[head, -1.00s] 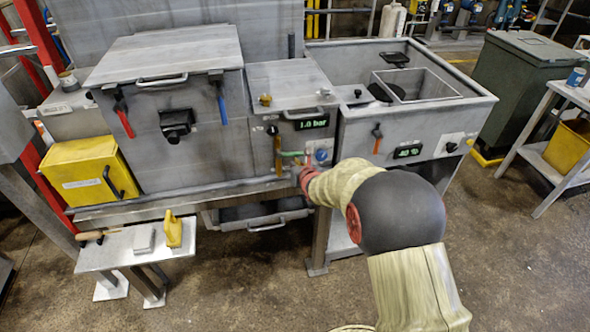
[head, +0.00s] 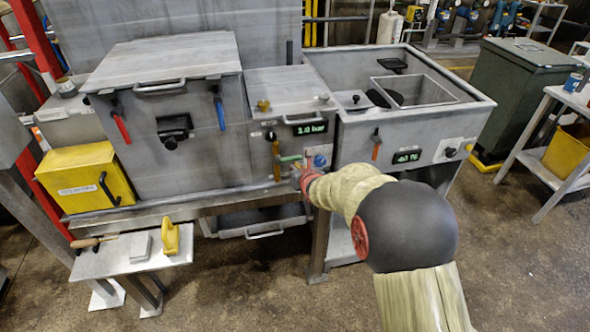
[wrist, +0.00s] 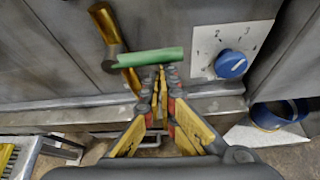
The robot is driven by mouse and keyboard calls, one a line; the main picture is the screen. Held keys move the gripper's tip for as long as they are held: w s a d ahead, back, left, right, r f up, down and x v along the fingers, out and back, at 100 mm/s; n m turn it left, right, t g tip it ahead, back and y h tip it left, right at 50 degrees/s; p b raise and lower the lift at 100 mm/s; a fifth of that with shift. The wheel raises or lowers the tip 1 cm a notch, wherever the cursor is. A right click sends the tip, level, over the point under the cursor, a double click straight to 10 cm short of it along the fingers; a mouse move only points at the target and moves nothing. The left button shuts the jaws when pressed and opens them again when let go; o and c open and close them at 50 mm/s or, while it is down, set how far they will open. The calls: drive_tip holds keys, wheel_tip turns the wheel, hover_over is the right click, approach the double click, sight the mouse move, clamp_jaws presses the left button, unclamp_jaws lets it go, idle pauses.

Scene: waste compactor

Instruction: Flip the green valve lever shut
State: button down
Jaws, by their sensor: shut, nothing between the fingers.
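The green valve lever (wrist: 148,57) sticks out sideways to the right from a brass pipe (wrist: 104,27) in the wrist view. It also shows in the head view (head: 290,158), roughly horizontal, low on the middle cabinet. My gripper (wrist: 162,72) is shut and empty, its fingertips just below the right part of the lever. Whether the tips touch the lever I cannot tell. In the head view my gripper (head: 303,168) is small and partly hidden by my wrist.
A blue knob (wrist: 231,64) on a white dial plate is close to the right of the lever. A display reading 1.0 bar (head: 310,129) sits above. A ledge (wrist: 60,117) runs below. A sink unit (head: 420,122) stands to the right.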

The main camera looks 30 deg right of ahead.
drive_tip(key=shift+w+d+r, duration=0.1)
drive_tip(key=shift+w+r, duration=0.15)
drive_tip(key=shift+r, duration=0.15)
wheel_tip(320, 180, down, 4)
drive_tip(key=f+b, duration=0.1)
drive_tip(key=b, duration=0.4)
drive_tip(key=p+v, duration=0.3)
drive_tip(key=v, duration=0.7)
drive_tip(key=shift+a, duration=0.25)
drive_tip(key=shift+w, duration=0.15)
